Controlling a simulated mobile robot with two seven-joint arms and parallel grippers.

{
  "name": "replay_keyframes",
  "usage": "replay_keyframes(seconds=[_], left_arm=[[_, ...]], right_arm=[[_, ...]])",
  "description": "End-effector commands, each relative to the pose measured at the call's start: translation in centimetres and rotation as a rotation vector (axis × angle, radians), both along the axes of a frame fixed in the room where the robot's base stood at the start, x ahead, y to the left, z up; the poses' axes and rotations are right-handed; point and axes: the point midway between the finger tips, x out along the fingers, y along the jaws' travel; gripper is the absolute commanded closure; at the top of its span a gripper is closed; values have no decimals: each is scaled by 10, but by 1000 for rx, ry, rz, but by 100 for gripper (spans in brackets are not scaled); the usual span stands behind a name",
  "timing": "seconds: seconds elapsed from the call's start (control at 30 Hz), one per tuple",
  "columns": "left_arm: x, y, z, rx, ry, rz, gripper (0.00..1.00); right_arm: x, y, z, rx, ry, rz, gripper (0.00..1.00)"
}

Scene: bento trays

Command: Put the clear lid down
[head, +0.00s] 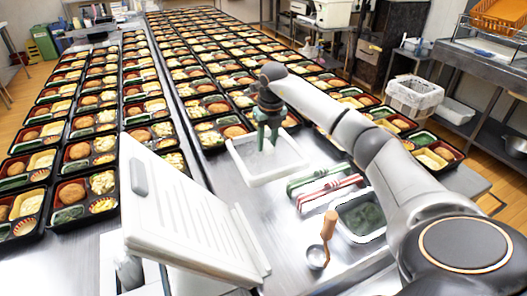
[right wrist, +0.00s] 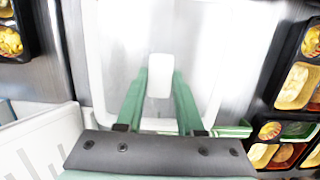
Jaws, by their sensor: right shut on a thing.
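My right gripper (head: 267,128) comes down from the right arm over the steel counter. It is shut on the clear lid (head: 270,178), a see-through rectangle with a white rim. In the right wrist view, the green fingers of the right gripper (right wrist: 160,85) close on the white knob (right wrist: 160,76) in the middle of the clear lid (right wrist: 97,60). The lid is low over or on the counter; I cannot tell whether it touches. My left gripper is not in view.
Green tongs (head: 308,180) and red tongs (head: 330,190) lie right of the lid. A large white slatted panel (head: 185,205) stands tilted at the left. Rows of filled bento trays (head: 150,85) line the counter.

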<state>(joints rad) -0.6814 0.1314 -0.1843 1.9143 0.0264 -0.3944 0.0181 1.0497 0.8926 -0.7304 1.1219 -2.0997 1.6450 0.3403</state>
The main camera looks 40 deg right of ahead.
Motion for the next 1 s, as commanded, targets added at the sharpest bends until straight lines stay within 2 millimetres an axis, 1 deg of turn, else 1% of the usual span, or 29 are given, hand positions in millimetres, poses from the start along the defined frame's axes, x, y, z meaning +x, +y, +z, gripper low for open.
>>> replay_keyframes(seconds=[0.17,0.23,0.33,0.43,0.77,0.8,1.0], left_arm=[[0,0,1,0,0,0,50],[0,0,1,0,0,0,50],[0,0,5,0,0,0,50],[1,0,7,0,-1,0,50],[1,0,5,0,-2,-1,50],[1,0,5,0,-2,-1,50],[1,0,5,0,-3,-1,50]], right_arm=[[6,5,-9,1,0,1,99],[10,8,-15,1,2,2,99],[8,7,-32,1,5,0,99],[8,7,-43,1,3,-1,99],[9,6,-47,0,0,0,99],[9,6,-47,0,-1,0,61],[9,6,-46,0,0,0,39]])
